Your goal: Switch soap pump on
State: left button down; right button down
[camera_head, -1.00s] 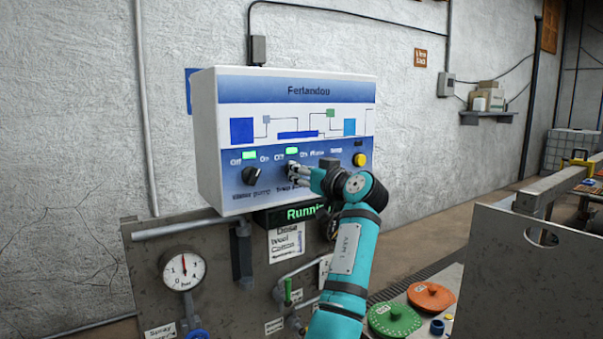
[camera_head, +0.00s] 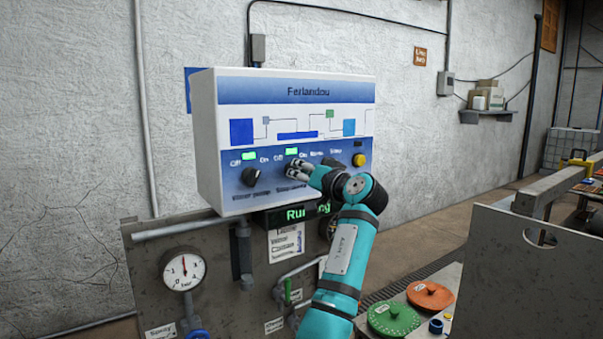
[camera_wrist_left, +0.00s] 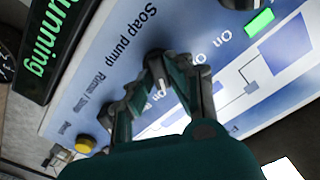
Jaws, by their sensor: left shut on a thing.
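The soap pump knob (camera_wrist_left: 155,57) is a dark rotary knob on the panel, beside its printed label in the left wrist view. My left gripper (camera_wrist_left: 160,76) is shut on it, with fingers on both sides. In the head view my left gripper (camera_head: 294,170) reaches the white and blue control box (camera_head: 207,140) from the right and mostly hides this knob. A green lamp (camera_head: 292,151) is lit above it. Which way the knob points is unclear. My right gripper is not in view.
The water pump knob (camera_head: 250,175) is left of the gripper, with a lit green lamp (camera_head: 249,155). A yellow button (camera_head: 359,160) is to the right. A green "Running" display (camera_head: 297,213) sits below the box. A pressure gauge (camera_head: 183,269) is lower left.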

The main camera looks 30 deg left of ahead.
pick_arm(q)
jog(key=shift+r, duration=0.25)
jog(key=c, duration=1.6)
grip_release()
jog(key=o, duration=0.4)
jog(key=shift+f, duration=0.2)
jog(key=shift+c, duration=0.2)
jog(key=v, duration=1.2)
jog(key=shift+w, duration=0.1)
jog(key=b+v, duration=0.1)
jog(key=v, duration=0.8)
jog(key=shift+b, duration=0.4)
